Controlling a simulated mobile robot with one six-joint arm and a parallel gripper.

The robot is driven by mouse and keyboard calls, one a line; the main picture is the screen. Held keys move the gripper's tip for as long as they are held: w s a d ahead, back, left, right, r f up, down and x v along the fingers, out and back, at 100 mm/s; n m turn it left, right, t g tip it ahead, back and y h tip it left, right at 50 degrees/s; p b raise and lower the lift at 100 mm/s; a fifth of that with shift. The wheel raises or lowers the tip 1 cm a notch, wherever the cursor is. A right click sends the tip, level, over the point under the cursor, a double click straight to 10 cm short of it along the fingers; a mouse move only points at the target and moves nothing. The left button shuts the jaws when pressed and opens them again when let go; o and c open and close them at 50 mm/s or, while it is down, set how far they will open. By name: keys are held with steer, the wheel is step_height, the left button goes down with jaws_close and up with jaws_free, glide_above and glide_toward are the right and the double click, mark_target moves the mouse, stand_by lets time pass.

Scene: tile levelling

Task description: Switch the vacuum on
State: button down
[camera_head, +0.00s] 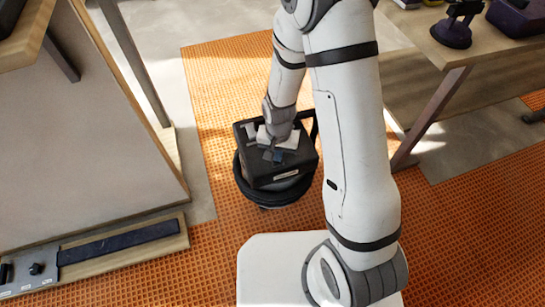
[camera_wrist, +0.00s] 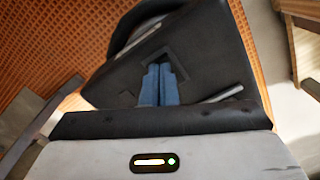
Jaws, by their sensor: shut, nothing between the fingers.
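The vacuum is a dark, boxy machine (camera_head: 258,179) with a black hose coiled around its base, standing on the orange floor in the head view. Its dark top (camera_wrist: 215,55) fills much of the wrist view. My gripper (camera_head: 272,156) is over the vacuum's top, pointing down. In the wrist view its two blue fingers (camera_wrist: 158,72) are together with nothing between them. Their tips are over a darker square patch on the top; I cannot tell whether they touch it. No switch can be made out; the fingers cover part of that patch.
A wooden-edged bench (camera_head: 90,120) stands at left, with a low board (camera_head: 125,247) carrying a dark strip before it. A table (camera_head: 455,50) at right holds a dark suction-cup tool (camera_head: 452,33). Orange gridded flooring (camera_head: 215,90) lies open around the vacuum.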

steer(key=shift+f+b, duration=0.4)
steer(key=shift+f, duration=0.2)
steer(key=shift+r, duration=0.1)
steer(key=shift+r+p, duration=2.85)
steer(key=shift+r, duration=0.65)
steer(key=shift+w, duration=0.1)
steer(key=s+d+r+n+t+p, duration=0.1)
steer(key=d+r+p, duration=0.2)
steer(key=r+p, duration=0.8)
steer(key=s+d+r+p, duration=0.1)
steer(key=d+r+p, duration=0.2)
steer(key=r, duration=1.6)
steer(key=s+d+r+p, duration=0.1)
steer(key=s+r+p, duration=0.2)
steer(key=r, duration=0.4)
steer(key=s+d+r+n+t+p, duration=0.1)
steer(key=s+d+r+p, duration=0.1)
steer(key=r+p, duration=0.3)
steer(key=s+d+r+p, duration=0.2)
steer(key=s+r+p, duration=0.2)
steer(key=r, duration=0.7)
steer(key=shift+s+n+t, duration=0.3)
steer(key=shift+s+n, duration=0.1)
steer(key=shift+s, duration=0.15)
